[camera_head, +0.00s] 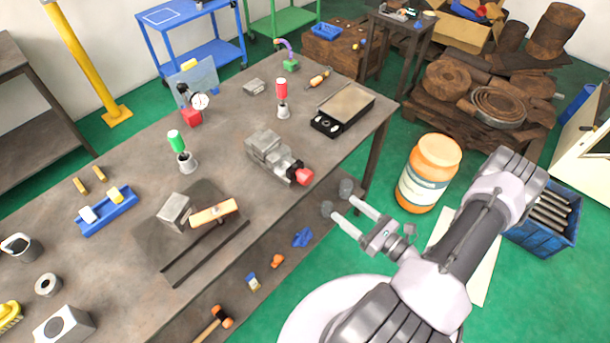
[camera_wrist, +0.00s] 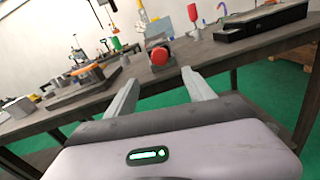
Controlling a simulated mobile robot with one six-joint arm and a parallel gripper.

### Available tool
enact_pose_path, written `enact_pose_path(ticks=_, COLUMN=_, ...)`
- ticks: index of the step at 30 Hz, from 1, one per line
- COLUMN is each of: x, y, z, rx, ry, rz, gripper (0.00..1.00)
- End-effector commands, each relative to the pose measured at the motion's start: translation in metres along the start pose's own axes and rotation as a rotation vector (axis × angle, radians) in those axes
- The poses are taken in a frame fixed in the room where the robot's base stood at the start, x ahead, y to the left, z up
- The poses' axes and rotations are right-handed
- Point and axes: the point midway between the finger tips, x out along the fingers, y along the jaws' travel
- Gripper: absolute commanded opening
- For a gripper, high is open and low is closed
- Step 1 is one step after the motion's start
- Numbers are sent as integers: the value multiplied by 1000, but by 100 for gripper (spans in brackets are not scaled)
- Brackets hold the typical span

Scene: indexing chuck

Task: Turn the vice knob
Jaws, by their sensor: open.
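The vice (camera_head: 268,151) is a grey metal block on the workbench near its front edge. Its red knob (camera_head: 304,176) faces the bench edge, toward my gripper. My gripper (camera_head: 336,199) is open and empty, in front of and apart from the knob, off the bench edge. In the wrist view the red knob (camera_wrist: 160,56) shows beyond and between the two open fingers (camera_wrist: 157,88), above their tips. The vice body is mostly hidden behind the knob there.
An orange jar (camera_head: 429,173) stands right of my gripper. Bench space around the vice is mostly clear.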

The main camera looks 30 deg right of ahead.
Motion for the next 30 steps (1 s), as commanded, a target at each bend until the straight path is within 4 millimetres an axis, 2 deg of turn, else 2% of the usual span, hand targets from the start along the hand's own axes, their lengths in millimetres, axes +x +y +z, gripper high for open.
enact_pose_path(ticks=9, x=93, y=2, z=-2, rx=0, ry=2, rz=9, gripper=62)
enact_pose_path(ticks=15, x=140, y=2, z=-1, rx=0, ry=1, rz=5, gripper=62)
enact_pose_path(ticks=21, x=160, y=1, z=-1, rx=3, ry=1, rz=1, gripper=62)
enact_pose_path(ticks=30, x=163, y=0, z=0, rx=4, ry=1, rz=1, gripper=62)
